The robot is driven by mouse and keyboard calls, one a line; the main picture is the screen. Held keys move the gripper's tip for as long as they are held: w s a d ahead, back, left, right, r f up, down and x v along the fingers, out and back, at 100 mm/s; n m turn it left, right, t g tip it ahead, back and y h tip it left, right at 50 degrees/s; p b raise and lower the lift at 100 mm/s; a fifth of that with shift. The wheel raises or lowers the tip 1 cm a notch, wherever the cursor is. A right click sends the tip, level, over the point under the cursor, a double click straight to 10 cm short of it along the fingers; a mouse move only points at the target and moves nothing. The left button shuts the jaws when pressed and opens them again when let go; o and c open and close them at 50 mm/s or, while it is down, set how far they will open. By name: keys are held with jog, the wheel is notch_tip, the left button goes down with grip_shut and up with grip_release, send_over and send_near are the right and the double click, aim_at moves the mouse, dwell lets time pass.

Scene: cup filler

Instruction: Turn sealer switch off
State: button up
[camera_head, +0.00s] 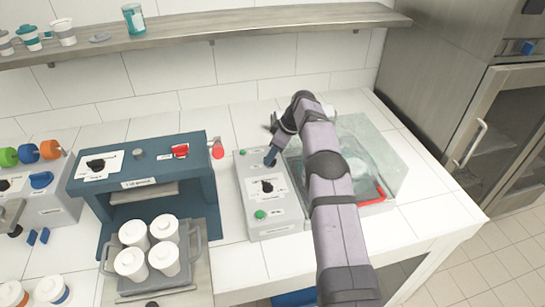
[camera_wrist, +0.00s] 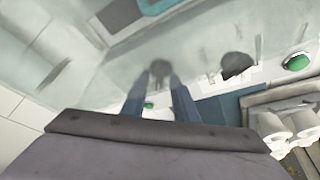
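A grey-white control box (camera_head: 262,215) stands beside the glass tank. It has a black rotary switch (camera_head: 267,186) in its middle and a green button (camera_head: 260,214) near its front. My gripper (camera_head: 271,157) is over the box's back end, behind the black switch. In the wrist view, the two blue fingers (camera_wrist: 160,95) are apart with nothing held between them. The black switch (camera_wrist: 237,65) shows there, right of the fingers. A blue machine (camera_head: 150,190) to the left carries another black knob (camera_head: 96,164) and a red switch (camera_head: 180,151). Labels are too small to read, so I cannot tell which is the sealer's.
The glass tank (camera_head: 388,150) stands right of the box, partly behind my arm. White cups (camera_head: 148,245) stand on a tray in front of the blue machine. A shelf (camera_head: 230,22) runs along the wall above. Bare counter lies in front of the control box.

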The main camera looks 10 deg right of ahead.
jog(key=shift+f+m+b, duration=0.15)
jog(key=shift+m+b, duration=0.3)
jog(key=shift+m, duration=0.05)
jog(key=shift+m+t, duration=0.3)
jog(key=shift+s+m+h+b, duration=0.15)
jog(key=shift+m+h+b, duration=0.35)
jog(key=shift+m, duration=0.7)
jog(key=m+p, duration=0.1)
jog(key=m+t+h+p, duration=0.1)
jog(key=m, duration=0.1)
jog(key=shift+a+r, duration=0.2)
jog(key=shift+r, duration=0.1)
jog(key=m+h+p, duration=0.1)
jog(key=m+p, duration=0.2)
jog(key=shift+a+m+h, duration=0.1)
jog(key=shift+m+h, duration=0.2)
jog(key=shift+s+r+b, duration=0.1)
jog(key=shift+r+b, duration=0.2)
jog(key=shift+b, duration=0.45)
jog(key=s+f+b+v, duration=0.1)
jog(key=b+v, duration=0.1)
jog(key=v, duration=0.5)
jog(key=s+a+g, duration=0.2)
jog(key=s, duration=2.3)
jog(key=shift+a+f+g+p, duration=0.2)
jog(key=shift+g+p, duration=0.1)
jog(key=shift+g, duration=0.1)
